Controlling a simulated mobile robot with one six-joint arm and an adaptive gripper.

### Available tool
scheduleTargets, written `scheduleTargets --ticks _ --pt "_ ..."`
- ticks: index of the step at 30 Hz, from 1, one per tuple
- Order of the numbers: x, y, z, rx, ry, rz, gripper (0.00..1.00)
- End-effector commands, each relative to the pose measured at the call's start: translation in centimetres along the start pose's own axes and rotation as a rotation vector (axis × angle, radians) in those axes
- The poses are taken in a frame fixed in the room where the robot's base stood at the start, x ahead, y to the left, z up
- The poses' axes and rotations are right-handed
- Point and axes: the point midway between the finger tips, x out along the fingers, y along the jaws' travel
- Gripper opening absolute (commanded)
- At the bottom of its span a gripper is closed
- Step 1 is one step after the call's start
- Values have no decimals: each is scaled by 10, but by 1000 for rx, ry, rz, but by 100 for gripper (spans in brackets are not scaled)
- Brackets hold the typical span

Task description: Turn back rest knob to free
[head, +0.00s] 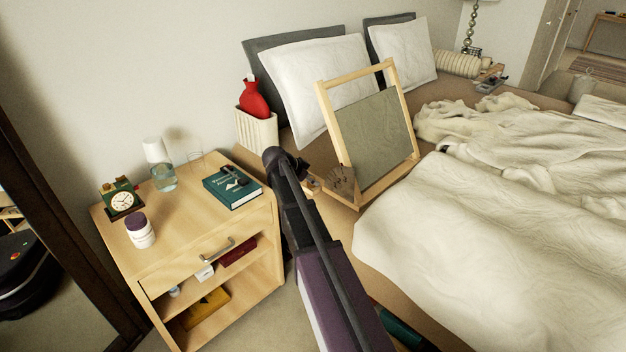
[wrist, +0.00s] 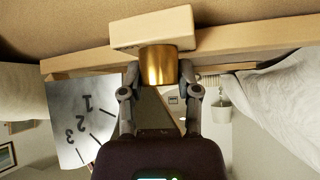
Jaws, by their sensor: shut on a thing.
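The back rest (head: 376,134) is a light wood frame with a grey-green panel, propped up on the bed in front of the pillows. Its knob (wrist: 160,66) is a brass-coloured cylinder beside a pale wooden block (wrist: 152,29). My gripper (wrist: 160,80) is shut on the knob, one finger on each side. A dial plate (wrist: 81,120) with marks 1, 2 and 3 shows upside down at the left of the wrist view. In the head view the plate (head: 341,180) sits at the frame's lower left. My arm hides part of that area, and the knob's setting cannot be read.
A nightstand (head: 188,247) stands left of my arm, with a clock (head: 123,200), a jar (head: 140,231), a carafe (head: 163,178) and a book (head: 232,186). A red hot-water bottle (head: 254,99) stands in a ribbed holder (head: 257,130). Rumpled bedding (head: 480,225) covers the right.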

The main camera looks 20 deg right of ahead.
Motion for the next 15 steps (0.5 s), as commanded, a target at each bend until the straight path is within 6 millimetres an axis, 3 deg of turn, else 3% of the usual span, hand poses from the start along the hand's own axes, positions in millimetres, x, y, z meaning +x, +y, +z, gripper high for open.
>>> scheduleTargets --ticks 15 --pt "-3 -2 4 -262 -19 -273 0"
